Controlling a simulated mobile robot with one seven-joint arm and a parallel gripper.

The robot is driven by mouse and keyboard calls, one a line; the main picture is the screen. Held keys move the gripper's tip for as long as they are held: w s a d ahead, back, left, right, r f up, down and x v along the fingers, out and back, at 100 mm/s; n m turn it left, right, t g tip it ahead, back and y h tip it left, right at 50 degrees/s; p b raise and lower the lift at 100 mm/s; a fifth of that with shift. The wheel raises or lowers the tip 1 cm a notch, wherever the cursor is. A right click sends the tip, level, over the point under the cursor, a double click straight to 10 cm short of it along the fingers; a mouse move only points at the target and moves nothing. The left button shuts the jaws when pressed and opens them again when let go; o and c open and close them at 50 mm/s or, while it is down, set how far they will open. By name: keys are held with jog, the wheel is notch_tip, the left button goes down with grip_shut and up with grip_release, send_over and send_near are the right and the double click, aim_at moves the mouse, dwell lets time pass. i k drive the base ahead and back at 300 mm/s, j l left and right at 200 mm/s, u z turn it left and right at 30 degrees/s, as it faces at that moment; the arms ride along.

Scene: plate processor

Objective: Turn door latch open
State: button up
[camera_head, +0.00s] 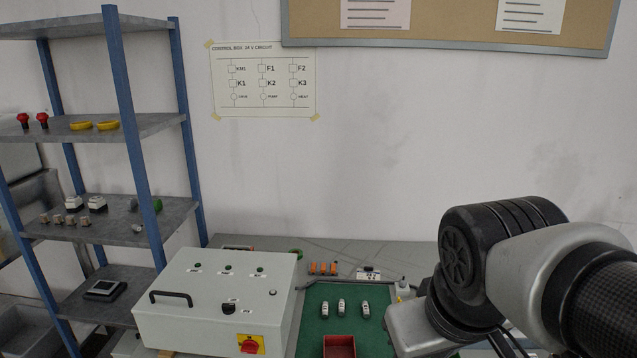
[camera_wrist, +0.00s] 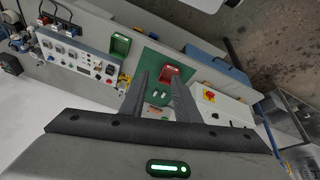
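A light grey control box (camera_head: 205,285) lies on the bench in the head view. Its top door carries a black bar handle (camera_head: 171,297), a black knob (camera_head: 228,308), a small round fitting (camera_head: 273,292) near the right edge and several green buttons. I cannot tell for sure which fitting is the latch. A red rotary switch on a yellow plate (camera_head: 250,345) is on its front. The box (camera_wrist: 232,112) shows in the wrist view to the right of my gripper (camera_wrist: 159,78). My gripper is open and empty, apart from the box. It is out of the head view.
A green mat (camera_head: 378,328) with several white modules (camera_head: 342,307) and a red bin (camera_head: 340,347) lies right of the box. A blue-post shelf (camera_head: 128,120) stands left. My arm covers the bench's right side. The space above the box is free.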

aim_at(228, 309)
jog(key=u, duration=1.05)
jog(key=i+j+z, duration=0.4)
jog(key=j, duration=0.2)
jog(key=i+j+z, duration=0.2)
jog(key=j, duration=0.15)
